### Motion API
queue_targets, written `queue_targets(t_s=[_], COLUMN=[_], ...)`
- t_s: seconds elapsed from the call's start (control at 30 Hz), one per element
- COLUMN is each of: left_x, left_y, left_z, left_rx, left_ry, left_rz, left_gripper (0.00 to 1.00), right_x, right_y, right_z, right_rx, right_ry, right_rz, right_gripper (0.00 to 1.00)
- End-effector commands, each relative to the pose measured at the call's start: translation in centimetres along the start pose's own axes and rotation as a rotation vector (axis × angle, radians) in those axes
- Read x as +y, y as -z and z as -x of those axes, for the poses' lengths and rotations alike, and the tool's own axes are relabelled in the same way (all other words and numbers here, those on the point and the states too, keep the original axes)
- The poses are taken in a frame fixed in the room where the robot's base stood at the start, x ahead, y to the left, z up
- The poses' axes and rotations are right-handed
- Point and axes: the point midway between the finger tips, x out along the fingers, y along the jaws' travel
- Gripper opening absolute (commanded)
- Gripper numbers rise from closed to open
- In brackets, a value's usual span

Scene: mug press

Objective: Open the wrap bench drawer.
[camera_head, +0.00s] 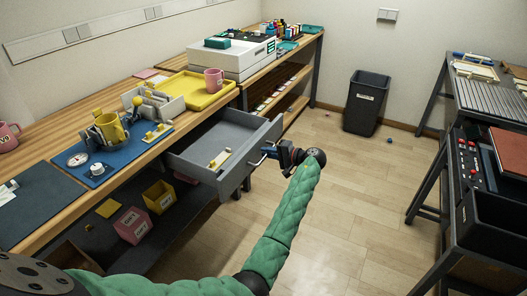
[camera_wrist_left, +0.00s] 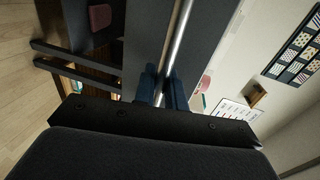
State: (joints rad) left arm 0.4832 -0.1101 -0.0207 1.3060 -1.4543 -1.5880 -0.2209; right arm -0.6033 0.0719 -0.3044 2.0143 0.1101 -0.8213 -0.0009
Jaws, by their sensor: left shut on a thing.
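The wrap bench drawer (camera_head: 195,172) is grey and stands pulled out from under the bench top in the head view. A small cream and yellow item (camera_head: 220,159) lies inside it. The drawer's metal bar handle (camera_head: 262,158) is on its front. My left gripper (camera_head: 277,153) is at the drawer front, shut on the handle. In the left wrist view the handle bar (camera_wrist_left: 180,35) runs between the two blue fingers (camera_wrist_left: 162,88). My right gripper is in neither view.
The wooden bench (camera_head: 45,205) carries a blue mat (camera_head: 125,158) with a yellow mug (camera_head: 110,130), and a yellow tray (camera_head: 195,92) with a pink mug (camera_head: 213,80). A black bin (camera_head: 366,103) stands at the back. A dark cart (camera_head: 490,190) is at right.

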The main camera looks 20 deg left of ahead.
Motion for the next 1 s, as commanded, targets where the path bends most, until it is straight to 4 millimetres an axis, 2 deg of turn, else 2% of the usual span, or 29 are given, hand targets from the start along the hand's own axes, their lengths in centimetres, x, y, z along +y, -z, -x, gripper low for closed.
queue_targets(t_s=[0.3, 0.33, 0.4, 0.43, 0.77, 1.0], left_x=[0.1, 0.1, 0.1, 0.1, 0.1, 0.1], left_y=[0.0, 0.0, 0.0, 0.0, 0.0, 0.0], left_z=[0.1, 0.1, 0.1, 0.1, 0.2, 2.1], left_rx=[0.0, 0.0, 0.0, 0.0, 0.0, 0.0], left_ry=[-0.001, 0.0, 0.0, 0.0, 0.0, 0.0], left_rz=[-0.001, -0.001, -0.001, -0.001, 0.0, 0.0], left_gripper=[0.0, 0.14, 0.28, 0.3, 0.3, 0.3], right_x=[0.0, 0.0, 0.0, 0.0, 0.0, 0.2], right_y=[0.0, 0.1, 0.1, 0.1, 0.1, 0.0], right_z=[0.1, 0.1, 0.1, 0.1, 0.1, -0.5], right_rx=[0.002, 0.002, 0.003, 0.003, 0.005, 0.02], right_ry=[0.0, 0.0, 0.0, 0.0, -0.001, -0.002], right_rz=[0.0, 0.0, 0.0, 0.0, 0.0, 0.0], right_gripper=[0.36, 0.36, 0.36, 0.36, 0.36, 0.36])
